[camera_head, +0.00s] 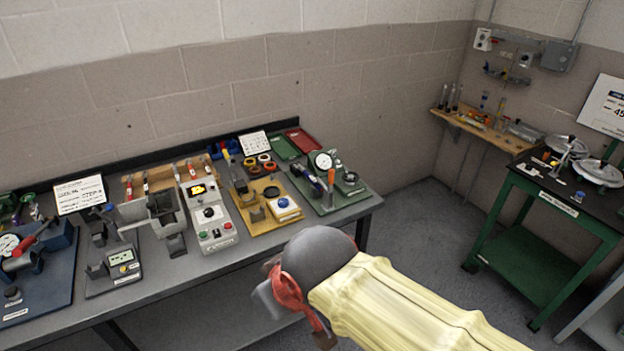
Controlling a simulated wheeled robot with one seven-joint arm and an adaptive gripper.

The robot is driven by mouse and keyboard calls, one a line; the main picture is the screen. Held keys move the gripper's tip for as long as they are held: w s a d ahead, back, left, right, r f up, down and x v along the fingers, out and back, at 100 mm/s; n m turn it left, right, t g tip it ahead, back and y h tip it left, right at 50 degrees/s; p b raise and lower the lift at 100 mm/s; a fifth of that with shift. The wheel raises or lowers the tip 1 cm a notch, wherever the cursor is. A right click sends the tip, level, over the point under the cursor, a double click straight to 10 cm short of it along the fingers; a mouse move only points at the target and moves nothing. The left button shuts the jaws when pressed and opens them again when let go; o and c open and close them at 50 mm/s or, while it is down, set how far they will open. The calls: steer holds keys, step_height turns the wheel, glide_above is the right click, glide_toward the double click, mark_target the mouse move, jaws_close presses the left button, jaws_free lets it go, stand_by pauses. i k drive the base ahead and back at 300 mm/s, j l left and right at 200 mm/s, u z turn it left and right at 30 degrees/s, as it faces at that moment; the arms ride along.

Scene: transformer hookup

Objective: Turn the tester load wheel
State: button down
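A grey tester box (208,215) with a lit yellow display and a dark round knob (208,212) stands on the long workbench, left of the middle. A green board (330,195) at the bench's right end carries a white dial gauge (323,161) and a small dark round wheel-like part (350,178). I cannot tell for sure which of these is the load wheel. My gripper (292,308) is in front of the bench's front edge, right of the tester box and apart from both. My wrist hides part of it, and its fingers' opening is unclear.
The long grey workbench (290,240) is crowded with fixtures, including a yellow board (262,207) and a blue board with a gauge (40,280). A green cart (535,255) with round metal parts stands at the right. Grey floor is clear between bench and cart.

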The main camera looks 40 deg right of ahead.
mark_target(350, 177)
steer(key=z, duration=1.45)
steer(key=i+j+z, duration=0.15)
steer(key=i, duration=0.45)
steer(key=i+j, duration=0.1)
steer(key=j, duration=0.15)
